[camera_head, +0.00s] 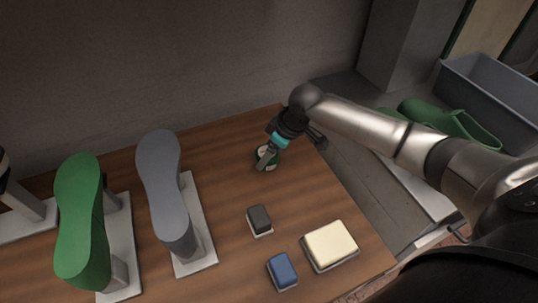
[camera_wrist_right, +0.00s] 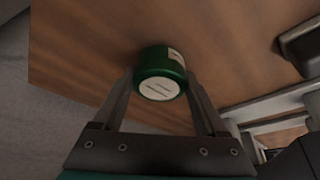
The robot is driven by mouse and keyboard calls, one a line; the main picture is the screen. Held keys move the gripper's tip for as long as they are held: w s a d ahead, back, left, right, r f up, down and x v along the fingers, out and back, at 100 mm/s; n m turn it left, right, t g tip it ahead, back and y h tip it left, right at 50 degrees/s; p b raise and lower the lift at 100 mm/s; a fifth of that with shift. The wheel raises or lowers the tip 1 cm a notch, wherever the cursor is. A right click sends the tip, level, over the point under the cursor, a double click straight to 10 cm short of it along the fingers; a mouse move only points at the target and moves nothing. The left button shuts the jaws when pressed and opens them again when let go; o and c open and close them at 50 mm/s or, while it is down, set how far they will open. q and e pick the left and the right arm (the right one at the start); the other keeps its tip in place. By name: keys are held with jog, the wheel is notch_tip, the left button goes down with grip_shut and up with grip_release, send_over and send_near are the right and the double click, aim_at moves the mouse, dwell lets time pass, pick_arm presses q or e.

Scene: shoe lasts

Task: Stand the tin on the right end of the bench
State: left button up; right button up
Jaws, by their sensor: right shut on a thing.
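The tin (camera_head: 267,157) is small, round and green with a pale label, at the far right part of the wooden bench (camera_head: 225,185). In the right wrist view the tin (camera_wrist_right: 162,73) shows its pale, marked end face between the two fingers. My right gripper (camera_head: 265,159) reaches it from above and is shut on it; in the wrist view the gripper (camera_wrist_right: 160,80) has one finger on each side. The fingers partly hide the tin in the head view. I cannot tell whether it touches the bench. My left gripper is not in view.
A green last (camera_head: 80,220) and a grey last (camera_head: 160,175) stand at left on pale bases. A dark block (camera_head: 259,218), a blue block (camera_head: 282,270) and a cream block (camera_head: 331,244) lie near the front right. Green clogs (camera_head: 450,120) and a grey crate (camera_head: 490,95) are beyond the bench.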

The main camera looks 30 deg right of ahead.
jog(key=shift+f, duration=0.2)
jog(key=o, duration=1.4)
jog(key=shift+f, duration=0.1)
jog(key=p+v, duration=0.2)
jog(key=v, duration=1)
jog(key=shift+p, duration=0.4)
